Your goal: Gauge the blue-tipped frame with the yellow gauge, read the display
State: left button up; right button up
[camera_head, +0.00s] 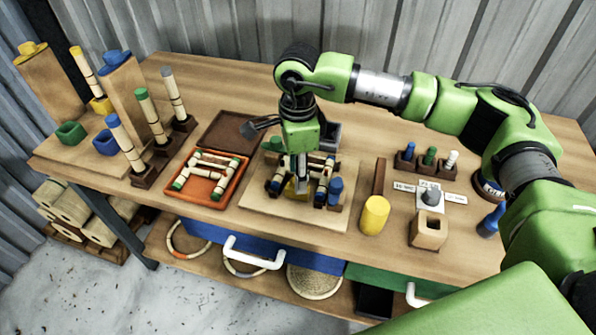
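A frame of pale sticks with dark bands and blue tips (336,186) lies on a light wooden board (262,208) at the table's middle. My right gripper (301,187) points down into the middle of this frame, its fingers close together. A small yellow piece (291,187), which may be the yellow gauge, shows right at the fingertips. I cannot tell whether the fingers hold it or only stand beside it. My gripper and arm hide part of the frame. A dark grey box (332,134) behind the gripper may be the display; its face is not readable. My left gripper is not in view.
An orange tray (207,195) with a green-tipped frame lies left of the board. A yellow cylinder (375,215) and a wooden block with a hole (429,229) stand to the right. Upright banded sticks (125,143) and tall posts crowd the left end.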

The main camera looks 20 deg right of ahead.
jog(key=shift+f, duration=0.6)
grip_shut()
jog(key=shift+w+d+b, duration=0.5)
jog(key=shift+w+b, duration=0.05)
jog(key=shift+w, duration=0.2)
jog(key=shift+w+d+b, duration=0.45)
jog(key=shift+w+b, duration=0.05)
jog(key=shift+w, duration=0.2)
jog(key=shift+w+d, duration=0.15)
